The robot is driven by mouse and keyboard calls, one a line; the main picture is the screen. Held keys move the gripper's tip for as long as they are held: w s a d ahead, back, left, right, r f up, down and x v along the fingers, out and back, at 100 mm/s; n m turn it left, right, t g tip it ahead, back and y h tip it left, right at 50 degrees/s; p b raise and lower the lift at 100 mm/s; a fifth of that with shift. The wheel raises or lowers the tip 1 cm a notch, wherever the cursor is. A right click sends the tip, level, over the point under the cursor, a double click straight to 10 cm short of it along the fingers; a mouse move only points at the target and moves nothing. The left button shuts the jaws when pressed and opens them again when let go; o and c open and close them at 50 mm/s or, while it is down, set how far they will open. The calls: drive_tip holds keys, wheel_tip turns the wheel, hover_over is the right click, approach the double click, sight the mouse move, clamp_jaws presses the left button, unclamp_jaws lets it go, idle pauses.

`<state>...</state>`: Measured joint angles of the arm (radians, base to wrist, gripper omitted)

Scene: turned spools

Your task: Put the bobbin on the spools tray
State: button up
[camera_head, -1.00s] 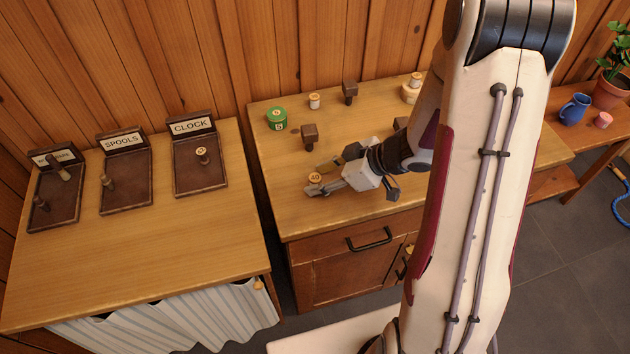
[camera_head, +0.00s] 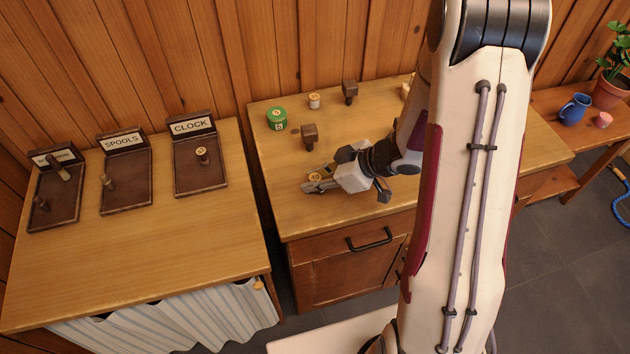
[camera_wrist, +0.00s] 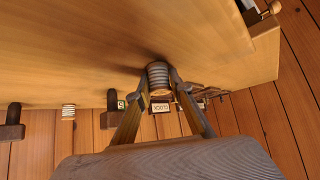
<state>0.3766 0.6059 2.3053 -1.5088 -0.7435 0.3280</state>
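The bobbin (camera_head: 315,177) has a pale top marked 40 and stands upright near the front of the middle wooden counter. In the wrist view its ribbed grey side (camera_wrist: 158,76) shows between my fingertips. My gripper (camera_head: 318,185) is low at the counter, with one finger on each side of the bobbin. It also shows in the wrist view (camera_wrist: 159,78); whether both fingers touch the bobbin is not clear. The spools tray (camera_head: 134,191), dark brown with a SPOOLS sign, lies on the left counter between two similar trays. A small light-brown upright piece stands at its left side.
The CLOCK tray (camera_head: 211,177) holds a small round-topped piece. The left tray (camera_head: 66,211) holds dark and brown pieces. A green tin (camera_head: 277,118), a pale spool (camera_head: 314,101) and brown blocks (camera_head: 310,136) stand behind my gripper. A gap separates the counters. The left counter's front is clear.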

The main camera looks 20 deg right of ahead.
sight(315, 178)
drive_tip(key=shift+r, duration=0.15)
drive_tip(key=shift+c, duration=0.4)
drive_tip(key=shift+r, duration=4.85)
